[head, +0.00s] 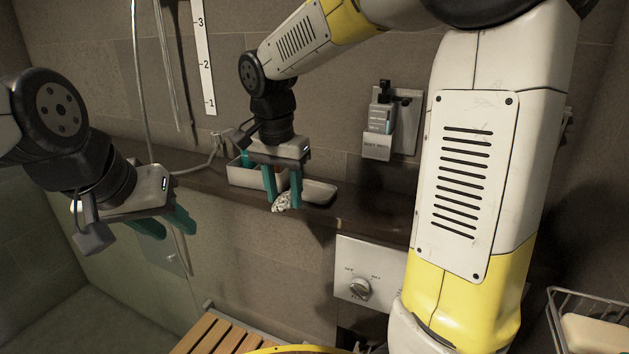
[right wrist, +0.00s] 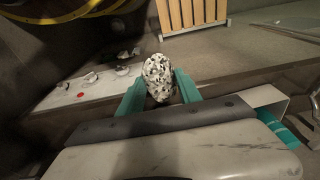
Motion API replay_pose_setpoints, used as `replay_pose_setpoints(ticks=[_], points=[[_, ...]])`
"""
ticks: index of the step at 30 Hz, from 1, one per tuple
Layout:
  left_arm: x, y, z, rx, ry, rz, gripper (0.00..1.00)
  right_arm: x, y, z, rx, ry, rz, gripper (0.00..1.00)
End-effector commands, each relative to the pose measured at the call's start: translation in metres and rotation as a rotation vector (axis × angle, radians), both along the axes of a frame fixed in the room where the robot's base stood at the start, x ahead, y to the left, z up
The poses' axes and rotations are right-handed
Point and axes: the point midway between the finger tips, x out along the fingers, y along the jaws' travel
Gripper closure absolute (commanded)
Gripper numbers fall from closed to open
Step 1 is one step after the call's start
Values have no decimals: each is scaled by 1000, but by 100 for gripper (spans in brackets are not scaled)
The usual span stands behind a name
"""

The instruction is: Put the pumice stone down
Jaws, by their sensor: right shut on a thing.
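The pumice stone (head: 281,203) is a small white lump with dark speckles. My right gripper (head: 283,190) is shut on it and points down at the front of the dark ledge (head: 370,215). In the right wrist view the stone (right wrist: 158,77) sits between the teal fingertips (right wrist: 160,92) and sticks out past them. I cannot tell whether its underside touches anything. My left gripper (head: 166,224) hangs at the left, empty, its teal fingers apart, away from the stone.
A pale open box (head: 243,178) and a shallow light dish (head: 321,191) stand on the ledge close to my right gripper. A dispenser (head: 379,125) is on the wall behind. A knob panel (head: 358,288), wooden slatted seat (head: 215,338) and soap (head: 595,333) in a wire basket are lower.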

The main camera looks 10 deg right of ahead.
Motion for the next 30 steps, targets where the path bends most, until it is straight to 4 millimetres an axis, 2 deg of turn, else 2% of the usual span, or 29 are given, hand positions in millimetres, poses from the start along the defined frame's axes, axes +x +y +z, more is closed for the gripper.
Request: replay_pose_setpoints(ticks=[2, 5, 15, 19, 29, 30], points=[[0, 0, 0, 0, 0, 0, 64, -1, -3, 6, 1, -1, -1, 98], [0, 0, 0, 0, 0, 0, 64, 9, -10, 7, 1, 1, -3, 98], [0, 0, 0, 0, 0, 0, 64, 88, -53, -3, 1, 2, -5, 98], [0, 0, 0, 0, 0, 0, 64, 113, -66, -5, 1, 1, -4, 98], [0, 0, 0, 0, 0, 0, 64, 138, -81, -8, 1, 1, -3, 98], [0, 0, 0, 0, 0, 0, 64, 137, -80, -14, 1, 3, -1, 98]])
